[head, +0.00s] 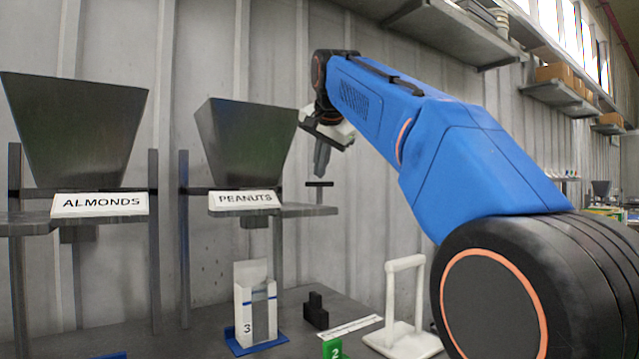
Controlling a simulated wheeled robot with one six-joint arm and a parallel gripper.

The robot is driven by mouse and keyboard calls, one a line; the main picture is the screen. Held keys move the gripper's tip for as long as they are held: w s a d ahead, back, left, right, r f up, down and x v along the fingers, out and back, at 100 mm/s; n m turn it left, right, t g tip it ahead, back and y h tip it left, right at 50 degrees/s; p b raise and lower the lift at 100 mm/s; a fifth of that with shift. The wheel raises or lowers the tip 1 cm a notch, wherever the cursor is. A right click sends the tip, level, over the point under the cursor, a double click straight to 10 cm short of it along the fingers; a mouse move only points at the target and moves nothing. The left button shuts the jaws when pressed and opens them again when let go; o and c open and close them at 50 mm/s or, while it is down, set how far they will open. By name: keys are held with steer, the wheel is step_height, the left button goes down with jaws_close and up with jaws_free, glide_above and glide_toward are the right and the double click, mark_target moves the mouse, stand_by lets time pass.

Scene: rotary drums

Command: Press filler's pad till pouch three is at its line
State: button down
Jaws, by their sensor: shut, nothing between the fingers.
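The peanuts filler is a dark hopper (245,140) labelled PEANUTS on a grey shelf. Its pad (320,184) looks like a small dark flat cap on a short stem, at the shelf's right end. My gripper (321,172) is shut and empty, pointing down just above the pad; a thin gap seems to show, but I cannot be sure they are apart. Pouch three (243,308) stands upright below the hopper on a blue base, a white pouch with a "3", a blue line and a grey front strip. I cannot tell its fill level.
An almonds hopper (75,130) stands at left. On the bench are a black stepped block (315,311), a white strip label (350,328), a green "2" marker (333,348) and a white handled stand (405,338). My blue arm crosses the right side.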

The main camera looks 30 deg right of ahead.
steer(key=shift+f, duration=1.65)
stand_by(2.0)
steer(key=shift+r, duration=2.05)
steer(key=shift+r, duration=0.1)
steer(key=shift+r, duration=2.4)
